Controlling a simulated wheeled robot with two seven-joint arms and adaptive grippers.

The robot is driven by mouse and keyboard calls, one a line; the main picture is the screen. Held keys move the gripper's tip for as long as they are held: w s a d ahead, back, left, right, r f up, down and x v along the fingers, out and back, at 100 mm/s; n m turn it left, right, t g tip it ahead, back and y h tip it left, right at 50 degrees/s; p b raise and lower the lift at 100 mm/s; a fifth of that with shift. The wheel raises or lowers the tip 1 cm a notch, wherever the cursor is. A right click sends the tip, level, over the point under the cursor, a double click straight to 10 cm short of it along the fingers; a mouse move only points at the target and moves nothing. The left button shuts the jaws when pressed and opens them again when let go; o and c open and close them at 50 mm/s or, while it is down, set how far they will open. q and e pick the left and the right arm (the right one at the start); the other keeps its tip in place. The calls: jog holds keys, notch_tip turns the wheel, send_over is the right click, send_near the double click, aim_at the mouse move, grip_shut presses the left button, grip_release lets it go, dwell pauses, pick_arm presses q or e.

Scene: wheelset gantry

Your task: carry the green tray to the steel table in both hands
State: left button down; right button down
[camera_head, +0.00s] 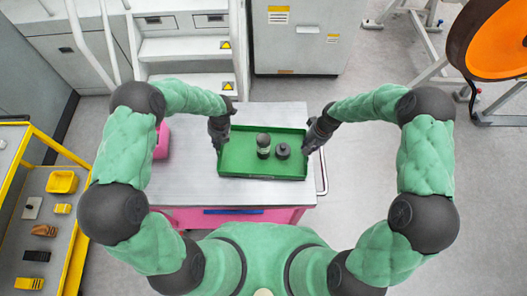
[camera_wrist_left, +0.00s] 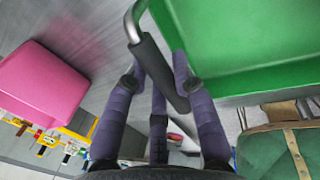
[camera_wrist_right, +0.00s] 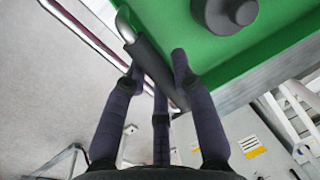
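The green tray (camera_head: 234,160) is over the steel top (camera_head: 185,185) of a pink-bodied cart; I cannot tell if it touches. A dark-topped upright part (camera_head: 263,146) and a low round dark part (camera_head: 282,151) stand in it. My left gripper (camera_head: 220,140) is at the tray's left end, its fingers closed around the dark handle there (camera_wrist_left: 160,75). My right gripper (camera_head: 314,140) is at the right end, its fingers closed around the other handle (camera_wrist_right: 157,75). The tray looks about level. Its underside is hidden.
A pink bin (camera_head: 162,141) stands left of the tray on the steel top. A yellow-framed bench (camera_head: 50,205) with small parts is at the left. Steps (camera_head: 185,50) and a grey cabinet (camera_head: 297,40) stand behind. A stand with an orange wheel (camera_head: 500,40) is at right. Floor at right is clear.

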pick_arm(q)
jog(key=shift+r, duration=0.2)
pick_arm(e)
jog(key=shift+r, duration=0.2)
